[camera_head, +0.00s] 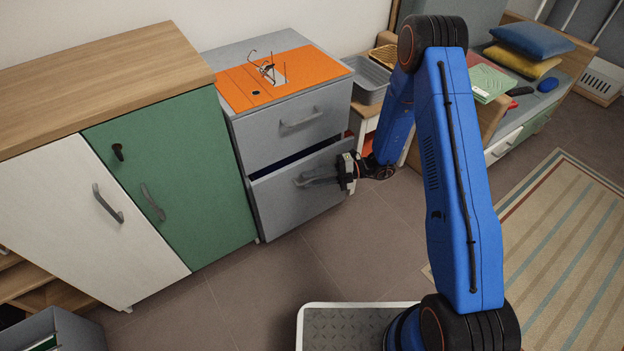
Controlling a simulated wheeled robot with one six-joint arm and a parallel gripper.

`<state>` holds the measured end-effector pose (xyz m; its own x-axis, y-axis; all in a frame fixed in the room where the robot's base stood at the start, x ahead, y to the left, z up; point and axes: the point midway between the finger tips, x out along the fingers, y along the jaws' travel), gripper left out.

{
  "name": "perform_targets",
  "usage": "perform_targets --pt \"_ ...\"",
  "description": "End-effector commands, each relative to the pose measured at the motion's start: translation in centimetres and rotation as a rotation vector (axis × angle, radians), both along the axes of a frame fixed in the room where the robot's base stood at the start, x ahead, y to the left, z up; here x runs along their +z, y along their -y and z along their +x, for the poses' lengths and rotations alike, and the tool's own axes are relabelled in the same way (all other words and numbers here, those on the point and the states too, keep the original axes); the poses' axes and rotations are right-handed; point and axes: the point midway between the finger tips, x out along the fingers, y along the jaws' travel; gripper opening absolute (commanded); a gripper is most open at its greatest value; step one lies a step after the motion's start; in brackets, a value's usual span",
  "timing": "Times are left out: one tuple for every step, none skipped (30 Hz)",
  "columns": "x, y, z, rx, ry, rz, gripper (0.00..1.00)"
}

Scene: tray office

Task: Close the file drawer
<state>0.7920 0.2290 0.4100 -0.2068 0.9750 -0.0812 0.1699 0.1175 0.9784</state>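A grey two-drawer file cabinet (240,140) stands left of centre. Its lower file drawer (285,210) is pulled out a little, with a dark gap along its top edge. The upper drawer (290,128) looks flush with the cabinet. My gripper (308,181) is at the lower drawer's front, by its handle (303,184). The view is too small to tell whether the fingers touch or grip the handle.
An orange panel (240,92) with glasses (264,68) lies on the cabinet. A wooden-topped cupboard (115,85) with a green door stands at left. A grey bin (368,80) is behind my arm. A striped rug (560,260) lies right. Floor before the drawer is clear.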

Motion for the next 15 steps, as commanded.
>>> perform_targets --pt "0.00 0.00 0.00 0.000 0.000 0.000 0.28" --pt "0.00 0.00 0.00 0.000 0.000 0.000 0.28" --pt "0.00 0.01 0.00 0.000 0.000 0.000 0.28" --pt "0.00 0.01 0.00 0.000 0.000 0.000 0.28" --pt "0.00 0.01 0.00 0.000 0.000 0.000 0.26" --pt "0.00 0.02 0.00 0.000 0.000 0.000 0.16" --pt "0.00 0.02 0.00 0.000 0.000 0.000 0.09" --pt "0.00 0.02 0.01 0.000 0.000 0.000 0.02" --pt "-0.01 0.02 0.00 0.000 0.000 0.000 0.00" --pt "-0.01 0.02 0.00 0.000 0.000 0.000 0.00" --pt "-0.01 0.02 0.01 0.000 0.000 0.000 0.00" --pt "-0.01 0.03 0.01 0.000 0.000 0.000 0.00" --pt "-0.01 0.03 0.01 0.000 0.000 0.000 0.00" --pt "-0.01 0.02 0.03 0.000 0.000 0.000 0.00" --pt "-0.02 -0.03 0.09 0.000 0.000 0.000 0.00"
